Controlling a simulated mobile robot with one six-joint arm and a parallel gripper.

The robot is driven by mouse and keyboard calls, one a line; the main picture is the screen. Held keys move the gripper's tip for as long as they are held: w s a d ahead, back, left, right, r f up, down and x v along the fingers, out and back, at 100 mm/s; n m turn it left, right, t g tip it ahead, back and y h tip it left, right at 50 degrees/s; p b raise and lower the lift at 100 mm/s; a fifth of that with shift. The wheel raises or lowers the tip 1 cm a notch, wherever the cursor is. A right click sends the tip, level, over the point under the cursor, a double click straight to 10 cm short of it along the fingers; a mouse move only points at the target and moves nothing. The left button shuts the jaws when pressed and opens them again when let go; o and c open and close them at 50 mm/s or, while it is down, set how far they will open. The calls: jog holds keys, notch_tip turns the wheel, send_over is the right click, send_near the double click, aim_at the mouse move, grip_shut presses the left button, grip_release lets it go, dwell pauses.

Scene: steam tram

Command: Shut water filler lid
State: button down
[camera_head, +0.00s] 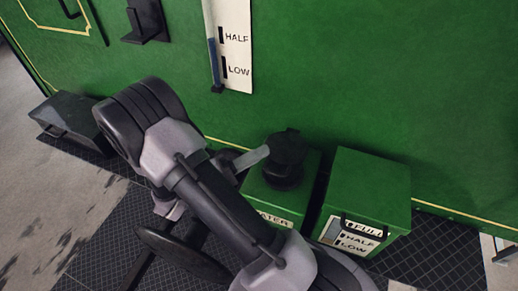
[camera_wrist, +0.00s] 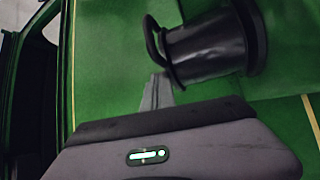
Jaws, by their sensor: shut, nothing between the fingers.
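The black water filler (camera_head: 284,172) stands on a green box labelled "WATER" (camera_head: 275,217). Its dark lid (camera_head: 288,143) shows at the top; lid and neck blend, so I cannot tell how far it is open. In the wrist view the black filler (camera_wrist: 208,47) lies sideways across the upper middle, with a thin loop at its left end and a wider rim at its right end. My gripper (camera_head: 265,152) is shut and empty, its tip just left of the filler's upper part. Its grey fingers (camera_wrist: 157,88) also show below the filler. I cannot tell whether they touch it.
A second green box (camera_head: 368,190) with a "FULL, HALF, LOW" gauge stands close on the right. The green tram wall (camera_head: 340,70) rises behind, with a white level gauge (camera_head: 235,45).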

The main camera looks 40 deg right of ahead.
jog(key=shift+f, duration=0.2)
dwell(0.6)
jog(key=p+v, duration=0.2)
jog(key=v, duration=1.5)
jog(key=s+d+r+n+y+b, duration=0.1)
jog(key=s+d+r+y+b, duration=0.4)
jog(key=s+y, duration=0.65)
jog(key=a+r+t+y+b, duration=0.2)
jog(key=a+t+y+b, duration=0.3)
jog(key=a+t+y, duration=0.4)
jog(key=shift+s+a+t+y, duration=0.3)
jog(key=shift+t+y, duration=0.35)
jog(key=shift+t, duration=0.25)
